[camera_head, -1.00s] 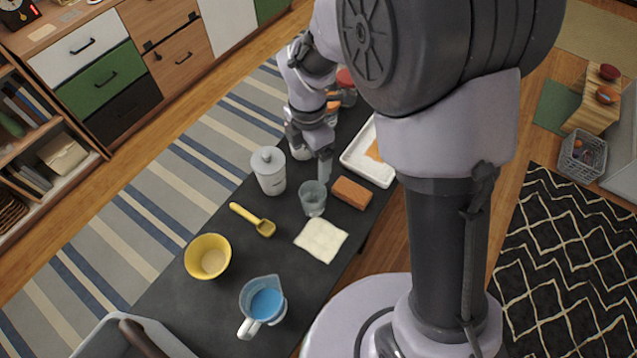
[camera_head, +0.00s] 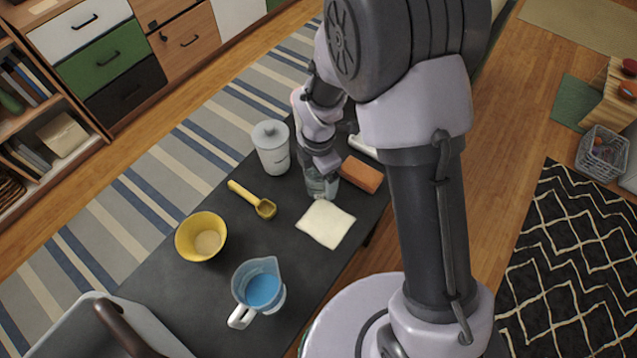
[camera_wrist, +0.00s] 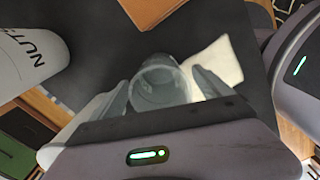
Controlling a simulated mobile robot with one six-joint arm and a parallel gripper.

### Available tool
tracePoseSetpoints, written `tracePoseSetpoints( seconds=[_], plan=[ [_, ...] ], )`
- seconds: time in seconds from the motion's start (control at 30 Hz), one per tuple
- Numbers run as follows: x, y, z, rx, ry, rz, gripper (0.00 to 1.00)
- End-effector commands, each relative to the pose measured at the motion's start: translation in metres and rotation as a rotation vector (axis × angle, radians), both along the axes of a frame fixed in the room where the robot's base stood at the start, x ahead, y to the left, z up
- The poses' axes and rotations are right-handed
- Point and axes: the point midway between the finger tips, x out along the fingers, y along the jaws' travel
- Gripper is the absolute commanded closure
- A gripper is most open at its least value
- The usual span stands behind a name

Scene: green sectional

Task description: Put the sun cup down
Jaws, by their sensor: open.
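The cup is a clear, greyish glass (camera_head: 318,187) standing on the dark table (camera_head: 160,290), beside the orange block. No sun mark can be made out on it. My gripper (camera_head: 322,168) is over the glass and partly hides it in the head view. In the wrist view the glass (camera_wrist: 158,82) sits between the two open fingers of my gripper (camera_wrist: 162,88), with its round rim facing the camera. Whether either finger touches the glass cannot be told.
A white lidded canister (camera_head: 271,150) stands close left of my gripper. The orange block (camera_head: 361,174) and a white cloth (camera_head: 326,223) lie close by. A yellow scoop (camera_head: 254,201), yellow bowl (camera_head: 200,238) and jug of blue liquid (camera_head: 259,291) stand nearer the front.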

Motion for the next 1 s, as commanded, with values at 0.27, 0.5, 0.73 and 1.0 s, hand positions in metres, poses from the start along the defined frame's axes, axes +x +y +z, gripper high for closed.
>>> tracePoseSetpoints(
  seconds=[0.27, 0.5, 0.73, 1.0],
  plan=[
    [0.000, 0.000, 0.001, 0.000, 0.000, 0.000, 0.56],
    [0.000, 0.000, 0.001, 0.000, 0.000, 0.000, 0.83],
    [0.000, 0.000, 0.012, 0.000, -0.001, 0.000, 0.83],
    [-0.016, -0.004, 0.041, 0.000, 0.002, 0.001, 0.83]
  ],
)
